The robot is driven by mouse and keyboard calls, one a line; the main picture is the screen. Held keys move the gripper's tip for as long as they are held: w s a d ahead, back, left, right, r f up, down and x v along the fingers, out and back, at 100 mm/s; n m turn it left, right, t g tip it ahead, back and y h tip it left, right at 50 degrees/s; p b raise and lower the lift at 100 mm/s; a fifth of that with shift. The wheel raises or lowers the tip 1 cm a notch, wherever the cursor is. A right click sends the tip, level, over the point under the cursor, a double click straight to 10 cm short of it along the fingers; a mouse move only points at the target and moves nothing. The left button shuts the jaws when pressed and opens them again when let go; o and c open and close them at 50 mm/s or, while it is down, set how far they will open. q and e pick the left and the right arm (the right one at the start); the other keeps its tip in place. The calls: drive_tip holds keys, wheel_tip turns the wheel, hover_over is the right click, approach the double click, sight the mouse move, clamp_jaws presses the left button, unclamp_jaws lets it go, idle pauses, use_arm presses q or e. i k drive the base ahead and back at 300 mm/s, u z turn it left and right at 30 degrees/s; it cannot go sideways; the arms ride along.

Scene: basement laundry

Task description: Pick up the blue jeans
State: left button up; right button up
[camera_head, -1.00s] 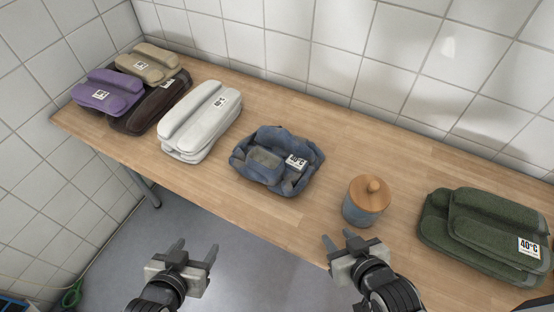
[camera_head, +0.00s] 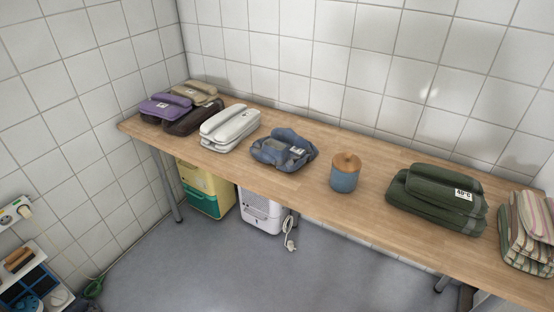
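Nothing covers the jeans. Neither of my grippers shows in the head view now.
Purple (camera_head: 165,107), brown and beige folded cloths lie at the table's left end. A green folded pile (camera_head: 437,198) and a striped pile (camera_head: 529,232) lie to the right. A yellow-green container (camera_head: 206,187) and a white appliance (camera_head: 261,209) stand under the table. The grey floor in front is clear.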

sight(285, 144)
drive_tip(key=u, duration=0.9)
drive_tip(key=i, duration=1.5)
drive_tip(key=z, duration=0.35)
